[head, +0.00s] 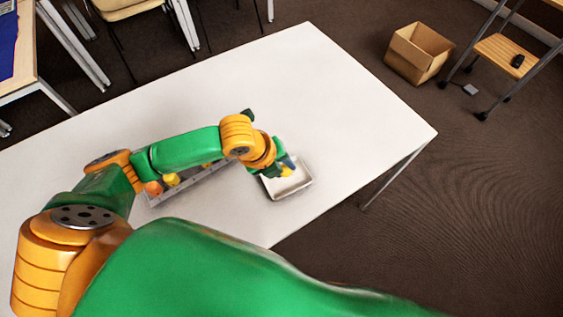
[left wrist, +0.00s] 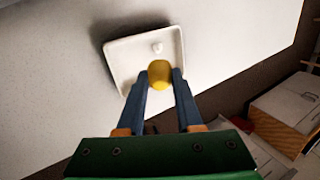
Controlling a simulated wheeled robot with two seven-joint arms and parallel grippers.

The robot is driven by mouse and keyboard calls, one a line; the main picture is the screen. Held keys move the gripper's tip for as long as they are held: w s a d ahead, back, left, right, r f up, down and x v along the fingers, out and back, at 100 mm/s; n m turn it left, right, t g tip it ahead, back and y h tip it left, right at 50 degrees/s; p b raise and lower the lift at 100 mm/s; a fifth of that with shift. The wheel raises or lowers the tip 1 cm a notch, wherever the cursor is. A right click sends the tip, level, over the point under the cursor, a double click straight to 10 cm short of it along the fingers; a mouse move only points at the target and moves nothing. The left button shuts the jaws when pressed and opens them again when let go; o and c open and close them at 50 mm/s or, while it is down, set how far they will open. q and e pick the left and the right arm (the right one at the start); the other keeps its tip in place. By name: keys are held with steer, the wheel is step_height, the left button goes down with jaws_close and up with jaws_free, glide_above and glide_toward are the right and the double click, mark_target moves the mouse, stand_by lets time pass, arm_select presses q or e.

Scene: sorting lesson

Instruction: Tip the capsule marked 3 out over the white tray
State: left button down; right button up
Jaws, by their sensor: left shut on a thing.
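My left gripper (head: 287,168) is shut on a yellow capsule (left wrist: 159,74) and holds it over the white tray (head: 301,186). In the left wrist view the blue fingers sit on both sides of the capsule, and its round yellow end faces the camera. No number can be read on it. A small white piece (left wrist: 157,47) lies in the tray, beyond the capsule. In the head view the gripper and wrist hide part of the tray. My right gripper is not in view.
A grey rack (head: 190,187) stands on the white table (head: 330,90), partly behind my left arm. An orange capsule (head: 153,188) and a yellow one (head: 171,180) show in it. An open cardboard box (head: 415,58) is on the floor. The far tabletop is clear.

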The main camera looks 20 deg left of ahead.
arm_select(q)
steer(key=y, duration=0.1)
steer(key=t+p, duration=0.1)
steer(key=t+y+p, duration=0.1)
steer(key=shift+s+d+r+m+y, duration=0.25)
steer(key=shift+s+d+m+y, duration=0.05)
steer(key=shift+s+d+m, duration=0.1)
steer(key=shift+d+t+y+p, duration=0.15)
steer(key=shift+t+y+p, duration=0.15)
steer(key=shift+t+y, duration=0.3)
steer(key=shift+s+d+m+t+y+p, duration=0.1)
steer(key=shift+s+m+t+y+p, duration=0.05)
steer(key=shift+m+t+y+p, duration=0.35)
steer(key=shift+s+d+t+y, duration=0.1)
steer(key=shift+d+t+y, duration=0.05)
steer(key=shift+t+y, duration=0.4)
steer(key=shift+s+d+m+t+y, duration=0.15)
steer(key=shift+m+t+y, duration=0.15)
steer(key=shift+t+y, duration=0.3)
steer(key=shift+d+t+y+b, duration=0.1)
steer(key=shift+t+y+b, duration=0.2)
steer(key=shift+t+y, duration=0.25)
steer(key=shift+r+m+t+y, duration=0.15)
steer(key=shift+m+t+y, duration=0.15)
steer(key=shift+t+y, duration=0.2)
